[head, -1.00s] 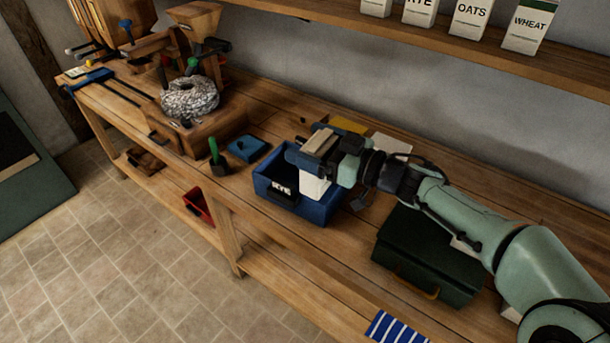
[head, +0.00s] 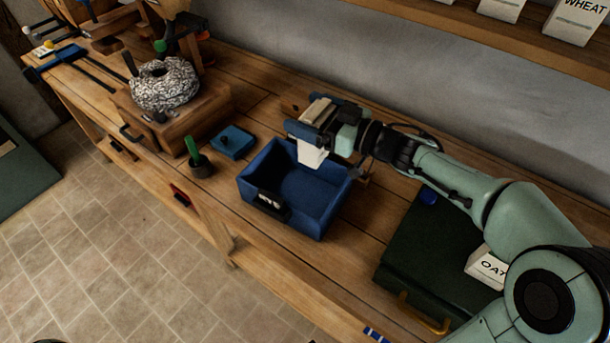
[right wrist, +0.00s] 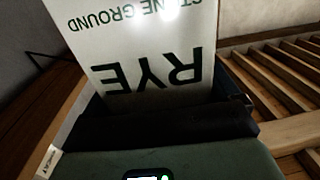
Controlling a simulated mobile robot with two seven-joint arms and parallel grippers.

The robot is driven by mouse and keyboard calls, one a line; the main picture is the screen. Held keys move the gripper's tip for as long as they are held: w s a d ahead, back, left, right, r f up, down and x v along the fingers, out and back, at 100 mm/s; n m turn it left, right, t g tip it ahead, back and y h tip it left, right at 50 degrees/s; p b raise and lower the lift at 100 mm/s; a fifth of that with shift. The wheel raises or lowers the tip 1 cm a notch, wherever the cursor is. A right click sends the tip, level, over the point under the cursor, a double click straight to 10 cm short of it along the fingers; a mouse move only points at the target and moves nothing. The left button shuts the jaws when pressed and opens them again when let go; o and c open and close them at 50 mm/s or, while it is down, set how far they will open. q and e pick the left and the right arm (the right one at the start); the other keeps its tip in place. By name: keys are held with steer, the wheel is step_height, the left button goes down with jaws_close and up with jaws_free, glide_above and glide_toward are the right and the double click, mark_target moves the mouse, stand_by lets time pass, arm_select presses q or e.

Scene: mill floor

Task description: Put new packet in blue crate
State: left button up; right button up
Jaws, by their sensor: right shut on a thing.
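My right gripper (head: 314,133) is shut on a white packet (head: 312,153). Its lower part shows below the fingers in the head view. In the right wrist view the packet (right wrist: 150,45) fills the top and reads "RYE" and "STONE GROUND", upside down. The blue crate (head: 303,222) stands on the bench, open at the top, with a dark label holder on its front. Its inside looks empty where it shows. The packet hangs upright over the crate's far side, overlapping its back rim in the picture. My left gripper is not in view.
A dark green case (head: 430,250) stands right of the crate, with an OATS packet (head: 485,266) on it. Left are a blue lid-like block (head: 233,142), a green-handled tool in a cup (head: 197,160) and a millstone (head: 165,84). The shelf above holds packets.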

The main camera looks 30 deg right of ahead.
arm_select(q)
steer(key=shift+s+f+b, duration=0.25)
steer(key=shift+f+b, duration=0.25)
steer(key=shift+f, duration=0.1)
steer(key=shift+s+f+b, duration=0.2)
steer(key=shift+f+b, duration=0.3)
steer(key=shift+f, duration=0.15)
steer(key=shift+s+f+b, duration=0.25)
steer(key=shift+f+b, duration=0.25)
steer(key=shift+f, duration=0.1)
arm_select(e)
step_height(320, 180, down, 17)
steer(key=shift+r, duration=0.2)
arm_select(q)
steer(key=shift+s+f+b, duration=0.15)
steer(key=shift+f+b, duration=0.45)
arm_select(e)
steer(key=shift+f, duration=0.65)
steer(key=o, duration=1.1)
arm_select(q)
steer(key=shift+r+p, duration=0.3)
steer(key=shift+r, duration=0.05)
arm_select(e)
steer(key=v, duration=0.5)
steer(key=r+v, duration=0.1)
steer(key=v, duration=0.1)
steer(key=shift+s+d+r, duration=0.1)
steer(key=shift+s, duration=0.2)
